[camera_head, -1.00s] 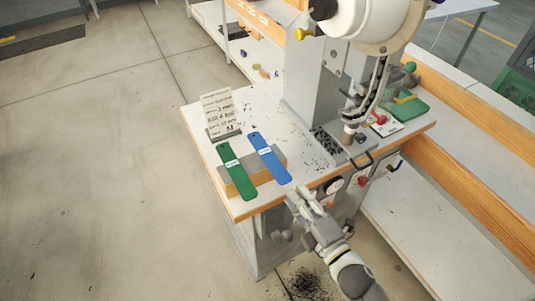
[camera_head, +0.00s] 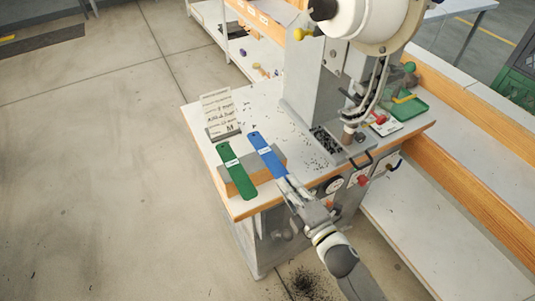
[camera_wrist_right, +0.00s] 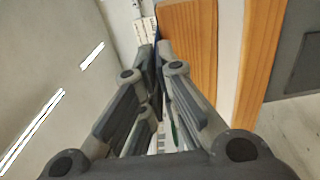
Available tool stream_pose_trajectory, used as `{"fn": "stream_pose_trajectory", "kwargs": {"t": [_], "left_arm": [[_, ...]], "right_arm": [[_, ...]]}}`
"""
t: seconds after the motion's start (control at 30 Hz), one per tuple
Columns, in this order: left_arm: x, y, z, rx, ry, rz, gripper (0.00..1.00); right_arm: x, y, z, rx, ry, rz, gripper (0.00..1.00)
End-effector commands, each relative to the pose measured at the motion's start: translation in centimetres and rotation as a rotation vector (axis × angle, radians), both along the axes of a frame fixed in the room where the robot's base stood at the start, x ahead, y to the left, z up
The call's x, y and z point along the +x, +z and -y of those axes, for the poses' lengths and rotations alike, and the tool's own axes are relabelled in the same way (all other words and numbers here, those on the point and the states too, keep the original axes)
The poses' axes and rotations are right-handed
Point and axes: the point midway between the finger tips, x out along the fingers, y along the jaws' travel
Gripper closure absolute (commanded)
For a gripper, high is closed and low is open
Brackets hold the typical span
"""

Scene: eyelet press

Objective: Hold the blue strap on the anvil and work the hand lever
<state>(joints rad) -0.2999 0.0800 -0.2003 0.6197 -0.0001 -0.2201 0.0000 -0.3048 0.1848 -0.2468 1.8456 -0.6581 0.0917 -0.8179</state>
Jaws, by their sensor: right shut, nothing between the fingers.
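The blue strap (camera_head: 266,154) lies on a block (camera_head: 237,178) on the press table, beside a green strap (camera_head: 233,172). My right gripper (camera_head: 287,183) is shut and empty, its tips at the near end of the blue strap; I cannot tell whether they touch it. Its closed fingers also show in the right wrist view (camera_wrist_right: 157,52). The press stands behind, with its anvil area (camera_head: 347,141) right of the straps. A red knob (camera_head: 380,119) and a yellow knob (camera_head: 299,34) show on the press; which one is the hand lever is unclear. My left gripper is not in view.
A card on a stand (camera_head: 218,113) is at the table's left back. A green tray (camera_head: 408,109) is at the right. Dark scraps litter the tabletop (camera_head: 261,105). A white bench shelf (camera_head: 430,222) lies right of the table.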

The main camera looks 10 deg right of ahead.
Motion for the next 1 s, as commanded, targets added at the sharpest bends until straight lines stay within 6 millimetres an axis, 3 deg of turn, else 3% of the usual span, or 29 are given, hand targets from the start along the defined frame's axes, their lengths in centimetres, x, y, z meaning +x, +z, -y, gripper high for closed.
{"fn": "stream_pose_trajectory", "kwargs": {"t": [0.77,1.0], "left_arm": [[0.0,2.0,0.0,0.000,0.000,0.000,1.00],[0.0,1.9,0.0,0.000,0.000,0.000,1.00]], "right_arm": [[-0.1,2.1,0.0,0.000,0.000,0.000,1.00],[-1.9,1.9,0.7,0.000,-0.001,-0.002,1.00]]}}
